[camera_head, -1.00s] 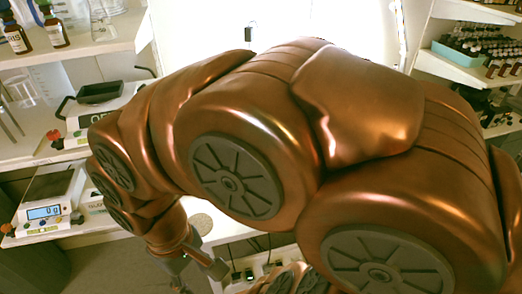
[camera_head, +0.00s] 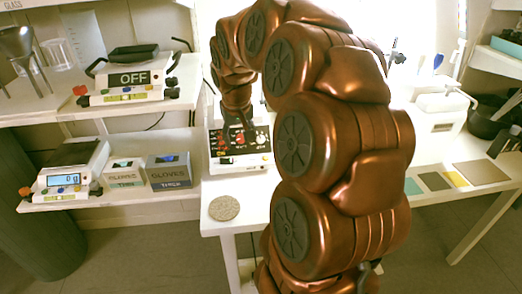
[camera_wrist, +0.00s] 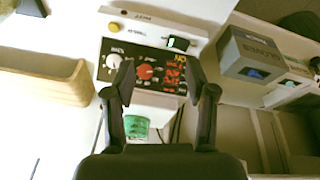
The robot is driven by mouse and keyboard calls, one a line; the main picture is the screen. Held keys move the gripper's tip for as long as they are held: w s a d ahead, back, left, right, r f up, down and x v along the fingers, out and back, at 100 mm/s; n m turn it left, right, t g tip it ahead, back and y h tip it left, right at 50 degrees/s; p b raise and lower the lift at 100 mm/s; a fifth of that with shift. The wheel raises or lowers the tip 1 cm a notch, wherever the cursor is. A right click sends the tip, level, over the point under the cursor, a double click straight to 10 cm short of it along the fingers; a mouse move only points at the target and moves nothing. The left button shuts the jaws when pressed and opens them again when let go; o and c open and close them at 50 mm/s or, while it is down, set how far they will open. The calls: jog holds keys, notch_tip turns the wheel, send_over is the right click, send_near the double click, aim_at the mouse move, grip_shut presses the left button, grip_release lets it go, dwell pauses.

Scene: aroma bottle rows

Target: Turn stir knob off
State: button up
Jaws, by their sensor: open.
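The white device with a black control panel (camera_wrist: 141,66) is in the middle of the wrist view, appearing upside down. A white knob (camera_wrist: 113,61) sits at the panel's left and a red knob (camera_wrist: 145,71) right of it. The labels are too small to read surely, so I cannot tell which is the stir knob. My gripper (camera_wrist: 161,72) is open and empty over the panel; its left fingertip shows between the two knobs. In the head view the device (camera_head: 226,161) stands on the white table, with my gripper (camera_head: 238,133) over its panel, partly hiding it.
A round disc (camera_head: 224,208) lies on the table in front of the device. A GLOVES box (camera_head: 168,172) and a scale (camera_head: 70,170) stand on the shelf to the left. A wooden tray (camera_wrist: 45,77) is left of the device in the wrist view.

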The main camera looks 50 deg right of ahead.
jog(key=m+h+b, duration=0.1)
jog(key=m+b, duration=0.1)
send_near(261, 139)
jog(key=f, duration=0.1)
jog(key=shift+t, duration=0.3)
jog(key=shift+x, duration=4)
jog(key=shift+s+d, duration=0.15)
jog(key=shift+s, duration=0.05)
grip_shut()
